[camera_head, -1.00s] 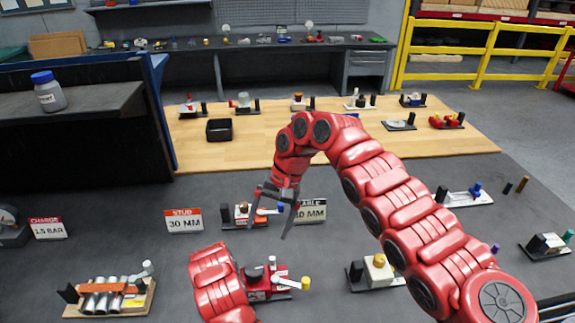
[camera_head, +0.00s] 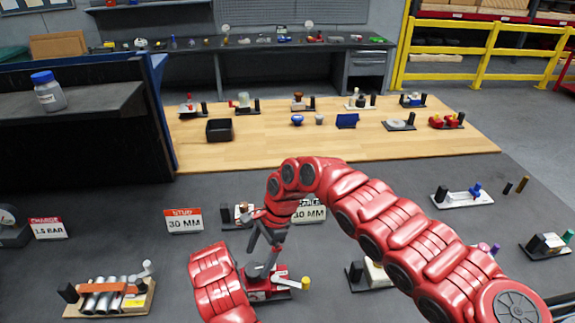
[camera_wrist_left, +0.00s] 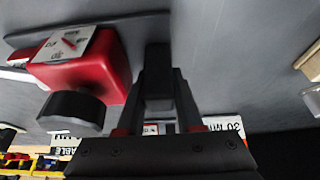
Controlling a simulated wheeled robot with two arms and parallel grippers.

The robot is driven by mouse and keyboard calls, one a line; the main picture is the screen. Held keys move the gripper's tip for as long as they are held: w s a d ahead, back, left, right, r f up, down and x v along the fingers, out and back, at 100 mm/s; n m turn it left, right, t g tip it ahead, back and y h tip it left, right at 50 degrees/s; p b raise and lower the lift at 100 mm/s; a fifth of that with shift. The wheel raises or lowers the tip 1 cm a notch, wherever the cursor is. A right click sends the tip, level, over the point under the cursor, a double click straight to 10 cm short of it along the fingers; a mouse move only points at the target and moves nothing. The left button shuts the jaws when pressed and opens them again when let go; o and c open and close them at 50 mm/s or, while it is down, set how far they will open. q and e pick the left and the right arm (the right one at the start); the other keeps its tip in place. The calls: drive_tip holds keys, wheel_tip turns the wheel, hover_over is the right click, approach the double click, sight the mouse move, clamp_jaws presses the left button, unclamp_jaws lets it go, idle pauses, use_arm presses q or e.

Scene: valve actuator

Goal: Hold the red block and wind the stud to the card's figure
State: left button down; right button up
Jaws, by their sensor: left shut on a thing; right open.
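The red block (camera_head: 256,296) sits on the grey bench, with a pale crank arm (camera_head: 290,281) and yellow knob (camera_head: 306,283) pointing right. That block carries a white dial with a red pointer and a black round knob (camera_wrist_left: 72,110). My right gripper (camera_head: 260,262) is open, fingers pointing down over the block's back; contact cannot be told. A stud card (camera_head: 184,221) reads 30 MM.
A cable card (camera_head: 311,214), partly behind my right arm, reads 30 MM. A small fixture (camera_head: 236,215) stands just behind the red block. Another (camera_head: 368,275) stands to the right, partly covered by my arm. A tube rack (camera_head: 110,298) lies left.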

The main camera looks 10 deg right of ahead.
sight(252, 269)
drive_tip(key=f, duration=0.1)
drive_tip(key=a+f, duration=0.1)
drive_tip(key=shift+s+a+f+n, duration=0.2)
drive_tip(key=shift+a+f+n, duration=0.1)
drive_tip(key=shift+n, duration=0.1)
drive_tip(key=shift+n+g+h, duration=0.3)
drive_tip(key=shift+n+g, duration=0.2)
drive_tip(key=shift+n, duration=0.6)
drive_tip(key=v, duration=1.2)
drive_tip(key=w+a+f+n+t+y, duration=0.1)
drive_tip(key=w+f+t+y, duration=0.2)
drive_tip(key=w+t, duration=0.95)
drive_tip(key=w+d+t, duration=0.2)
drive_tip(key=w+d, duration=0.2)
drive_tip(key=w, duration=0.3)
drive_tip(key=w+d+r+t+h, duration=0.1)
drive_tip(key=w+d, duration=0.4)
drive_tip(key=w, duration=0.2)
drive_tip(key=shift+d+m+t, duration=0.25)
drive_tip(key=shift+m+t, duration=0.1)
drive_tip(key=shift+m, duration=0.05)
